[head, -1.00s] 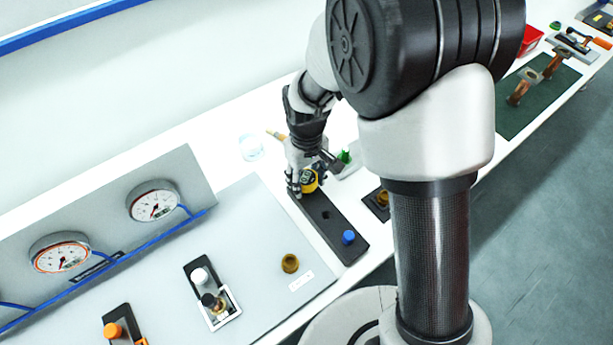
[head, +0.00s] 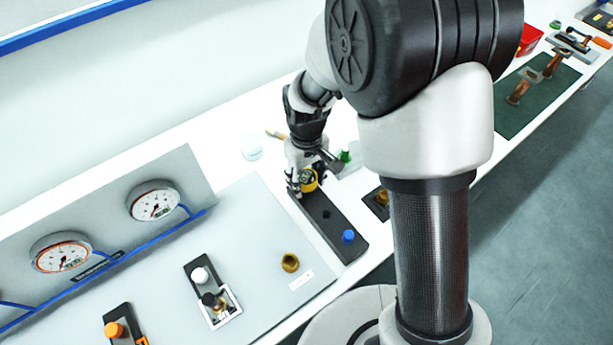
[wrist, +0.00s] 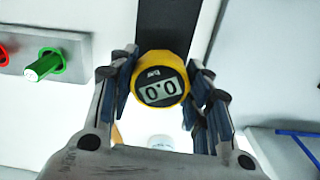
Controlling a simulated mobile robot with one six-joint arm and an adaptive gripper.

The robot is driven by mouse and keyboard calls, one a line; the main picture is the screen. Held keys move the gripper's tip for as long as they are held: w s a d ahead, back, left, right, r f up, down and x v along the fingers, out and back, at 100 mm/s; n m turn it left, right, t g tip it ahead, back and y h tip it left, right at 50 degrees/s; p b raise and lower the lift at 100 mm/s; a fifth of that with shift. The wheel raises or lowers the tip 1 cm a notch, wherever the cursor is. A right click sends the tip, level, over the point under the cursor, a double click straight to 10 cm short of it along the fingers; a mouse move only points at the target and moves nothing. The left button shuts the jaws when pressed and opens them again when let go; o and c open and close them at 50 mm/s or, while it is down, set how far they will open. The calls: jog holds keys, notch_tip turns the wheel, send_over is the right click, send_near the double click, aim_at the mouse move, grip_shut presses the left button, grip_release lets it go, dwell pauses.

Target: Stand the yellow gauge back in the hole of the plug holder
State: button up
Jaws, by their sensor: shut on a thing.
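The yellow gauge (wrist: 160,80), round with a digital display reading 0.0, is between the fingers of my gripper (wrist: 160,88) in the wrist view. In the head view the gauge (head: 309,181) shows partly behind my gripper (head: 302,182), over the far end of the plug holder. My gripper is shut on it. The black plug holder (head: 335,232) has an open dark hole near its middle and a blue plug (head: 348,236) at its near end. In the wrist view the holder (wrist: 168,25) runs beyond the gauge. Whether the gauge touches the holder cannot be told.
A green knob (head: 345,156) stands close to the right of my gripper. A clear round item (head: 251,148) lies to its left. A brass fitting (head: 290,262) sits on the grey panel, left of the holder. A small dark block (head: 377,203) is on the right.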

aim_at(307, 185)
jog(key=shift+f+b, duration=1.05)
jog(key=shift+f, duration=0.5)
dwell(0.4)
jog(key=o, duration=1.3)
notch_tip(307, 185, up, 12)
jog(key=shift+r, duration=0.1)
